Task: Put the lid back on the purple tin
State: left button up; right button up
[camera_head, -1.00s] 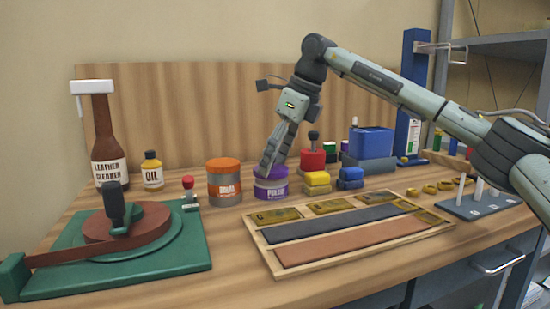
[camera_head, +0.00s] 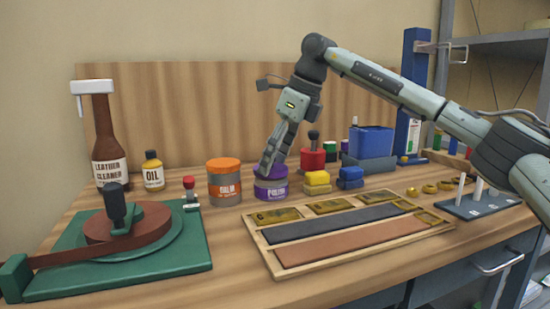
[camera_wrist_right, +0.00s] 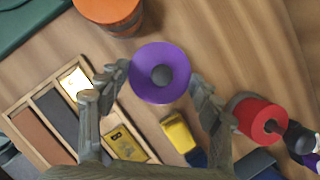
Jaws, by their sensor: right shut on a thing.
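The purple tin (camera_head: 271,192) stands upright on the bench, right of the orange-lidded tin. Its purple lid (camera_head: 277,172) shows at the top of the tin; I cannot tell whether it is fully seated. In the right wrist view the lid (camera_wrist_right: 150,88) is a round purple disc with a dark knob in the middle, and it hides the tin below. My right gripper (camera_head: 267,172) points down over the tin, its fingers at opposite sides of the lid, shut on it. It also shows in the right wrist view (camera_wrist_right: 160,85). My left gripper is not in view.
An orange-lidded tin (camera_head: 225,184) stands close on the left. A wooden tray (camera_head: 262,238) lies in front. A green-based turntable (camera_head: 150,275) fills the front left.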

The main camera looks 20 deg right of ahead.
dwell(0.6)
jog(key=shift+f+p, duration=0.15)
jog(key=shift+p, duration=0.25)
dwell(0.5)
dwell(0.7)
jog(key=o, duration=1)
jog(key=shift+o, duration=1.4)
jog(key=shift+p, duration=0.3)
